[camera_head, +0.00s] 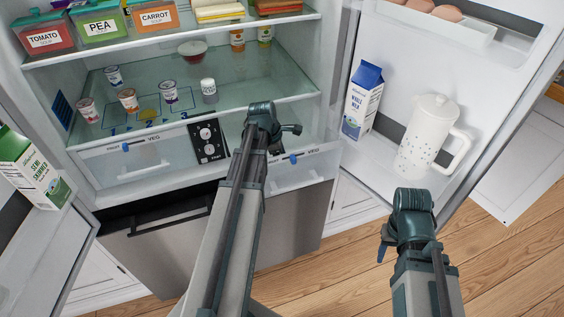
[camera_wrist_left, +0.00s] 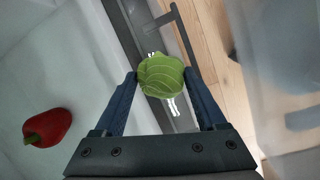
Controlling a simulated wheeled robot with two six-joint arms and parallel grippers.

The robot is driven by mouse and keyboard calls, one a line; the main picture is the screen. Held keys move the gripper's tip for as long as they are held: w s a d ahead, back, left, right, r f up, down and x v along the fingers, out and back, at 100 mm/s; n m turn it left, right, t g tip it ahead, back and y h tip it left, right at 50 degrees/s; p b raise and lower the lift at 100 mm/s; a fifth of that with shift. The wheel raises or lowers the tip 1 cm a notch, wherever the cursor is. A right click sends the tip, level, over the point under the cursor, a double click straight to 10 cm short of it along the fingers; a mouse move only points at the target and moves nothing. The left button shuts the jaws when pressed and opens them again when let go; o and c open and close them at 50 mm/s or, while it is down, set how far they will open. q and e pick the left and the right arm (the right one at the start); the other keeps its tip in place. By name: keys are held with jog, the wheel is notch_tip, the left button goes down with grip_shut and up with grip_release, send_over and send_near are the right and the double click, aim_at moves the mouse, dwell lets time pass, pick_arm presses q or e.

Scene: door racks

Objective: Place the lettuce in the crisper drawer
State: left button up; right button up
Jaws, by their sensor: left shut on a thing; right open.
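A green lettuce (camera_wrist_left: 161,73) sits between the blue fingers of my left gripper (camera_wrist_left: 160,82) in the left wrist view. In the head view the lettuce is hidden, and my left wrist (camera_head: 262,117) is in front of the crisper drawers. The left crisper drawer (camera_head: 125,170) and right crisper drawer (camera_head: 300,174) have clear fronts and VEG labels. In the left wrist view, a red pepper (camera_wrist_left: 47,127) lies in a pale bin (camera_wrist_left: 75,55) left of the lettuce. My right gripper (camera_head: 387,238) is open and empty below the right door, its fingers mostly hidden.
The glass shelf (camera_head: 240,86) above holds several small pots. The right door (camera_head: 400,105) stands open with a milk carton (camera_head: 362,100) and a white jug (camera_head: 427,137). The left door holds another carton (camera_head: 32,165). Open wooden floor (camera_head: 495,260) lies at lower right.

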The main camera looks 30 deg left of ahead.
pick_arm(q)
jog(key=shift+f, duration=0.1)
jog(key=o, duration=1.4)
jog(key=p+v, duration=1.1)
jog(key=v, duration=0.1)
jog(key=shift+r+p, duration=0.2)
jog(key=shift+p, duration=0.15)
